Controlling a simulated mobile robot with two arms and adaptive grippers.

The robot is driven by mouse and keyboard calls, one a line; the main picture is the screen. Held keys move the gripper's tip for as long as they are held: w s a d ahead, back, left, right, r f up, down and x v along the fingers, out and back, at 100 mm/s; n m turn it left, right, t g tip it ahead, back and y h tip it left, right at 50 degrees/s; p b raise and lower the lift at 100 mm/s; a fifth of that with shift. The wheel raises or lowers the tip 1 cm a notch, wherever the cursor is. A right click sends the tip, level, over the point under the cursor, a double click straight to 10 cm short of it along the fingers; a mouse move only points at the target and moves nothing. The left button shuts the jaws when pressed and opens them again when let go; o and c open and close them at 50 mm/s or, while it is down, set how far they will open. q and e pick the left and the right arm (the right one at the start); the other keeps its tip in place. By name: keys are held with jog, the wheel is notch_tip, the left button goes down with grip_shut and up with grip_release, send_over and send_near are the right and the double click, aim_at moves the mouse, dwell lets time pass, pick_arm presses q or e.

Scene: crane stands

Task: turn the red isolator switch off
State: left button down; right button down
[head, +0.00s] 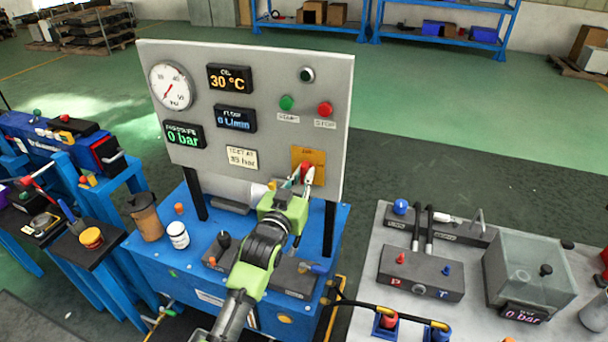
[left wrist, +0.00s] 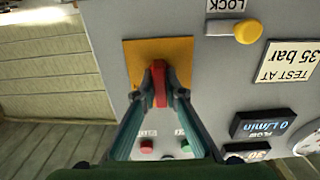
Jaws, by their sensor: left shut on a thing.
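The red isolator switch (left wrist: 160,84) sits on a yellow-orange plate (left wrist: 178,50) on the grey panel. In the left wrist view its handle runs up and down the picture between my left fingertips. The switch (head: 307,169) and its plate (head: 311,156) also show low on the right of the panel in the head view, partly covered by my gripper. My left gripper (head: 300,178) is shut on the switch handle; its fingers (left wrist: 161,92) touch both sides of it. The switch's markings cannot be read. My right gripper does not show.
The panel (head: 250,60) carries a pressure gauge (head: 171,86), several displays, a green start button (head: 287,103) and a red stop button (head: 325,109). A yellow knob (left wrist: 248,32) is beside the plate. A brown cup (head: 146,217) and a white jar (head: 178,235) stand on the blue bench.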

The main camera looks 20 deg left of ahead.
pick_arm(q)
jog(key=shift+f, duration=0.1)
jog(key=c, duration=2.1)
grip_release()
jog(key=shift+s, duration=0.1)
jog(key=s, duration=1.1)
jog(key=shift+s+a, duration=0.2)
jog(key=shift+s, duration=0.2)
